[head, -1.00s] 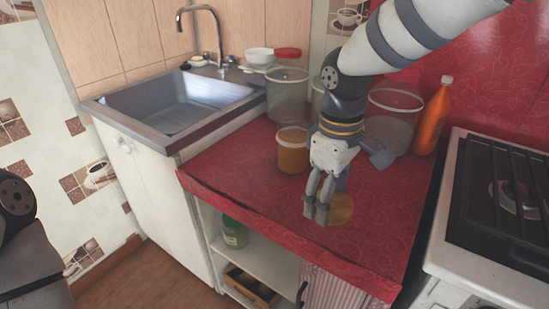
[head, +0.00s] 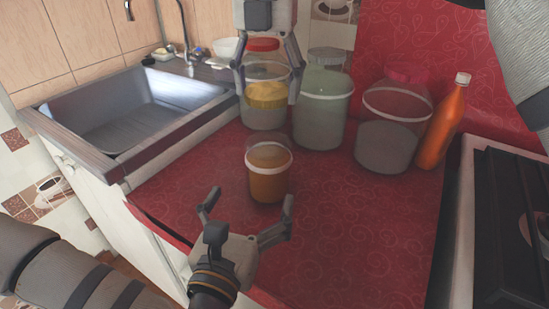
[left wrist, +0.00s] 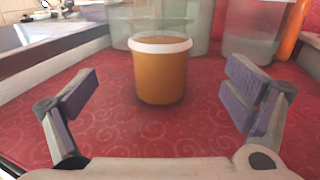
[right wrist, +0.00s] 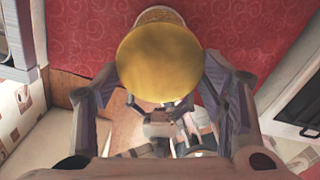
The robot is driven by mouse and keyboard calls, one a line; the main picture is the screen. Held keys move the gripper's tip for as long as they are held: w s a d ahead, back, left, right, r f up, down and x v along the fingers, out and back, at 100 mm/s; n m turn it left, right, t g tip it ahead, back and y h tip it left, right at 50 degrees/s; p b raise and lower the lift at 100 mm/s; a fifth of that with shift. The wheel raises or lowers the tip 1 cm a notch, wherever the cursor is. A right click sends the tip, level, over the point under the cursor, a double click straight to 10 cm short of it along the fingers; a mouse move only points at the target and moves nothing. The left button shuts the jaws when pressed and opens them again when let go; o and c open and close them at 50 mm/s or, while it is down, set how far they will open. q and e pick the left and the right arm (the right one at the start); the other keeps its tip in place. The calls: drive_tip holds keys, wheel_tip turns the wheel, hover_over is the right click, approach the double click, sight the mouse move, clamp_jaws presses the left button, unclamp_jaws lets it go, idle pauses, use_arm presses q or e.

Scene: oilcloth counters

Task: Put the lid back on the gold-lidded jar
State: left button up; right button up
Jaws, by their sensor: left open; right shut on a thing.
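The jar (head: 268,182) is amber with a white rim, standing upright and lidless on the red counter. In the left wrist view the jar (left wrist: 160,78) stands ahead, between the finger directions. My left gripper (head: 250,198) is open and empty, just in front of the jar with its fingers spread toward it. My right gripper (head: 268,88) is shut on the gold lid (head: 268,96) and holds it raised above the counter. The lid (right wrist: 158,62) fills the middle of the right wrist view, between the fingers, and hides most of the jar behind it.
Several large clear jars stand at the back: a red-lidded one (head: 263,118), a grey-lidded one (head: 322,115) and a wide one (head: 390,135). An orange bottle (head: 443,125) is beside them. A sink (head: 130,115) is left, a stove (head: 500,230) right. The counter's right front is clear.

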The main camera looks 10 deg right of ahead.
sight(269, 159)
use_arm(q)
drive_tip(key=shift+s+a, duration=0.1)
drive_tip(key=shift+s, duration=0.1)
use_arm(e)
drive_tip(key=shift+s+a, duration=0.1)
drive_tip(key=shift+s, duration=0.15)
use_arm(q)
drive_tip(key=shift+w, duration=0.1)
drive_tip(key=x, duration=1.2)
drive_tip(key=c, duration=1.8)
use_arm(e)
drive_tip(key=shift+w+f, duration=0.1)
drive_tip(key=shift+f, duration=2.4)
drive_tip(key=shift+f, duration=0.9)
drive_tip(key=shift+f, duration=0.55)
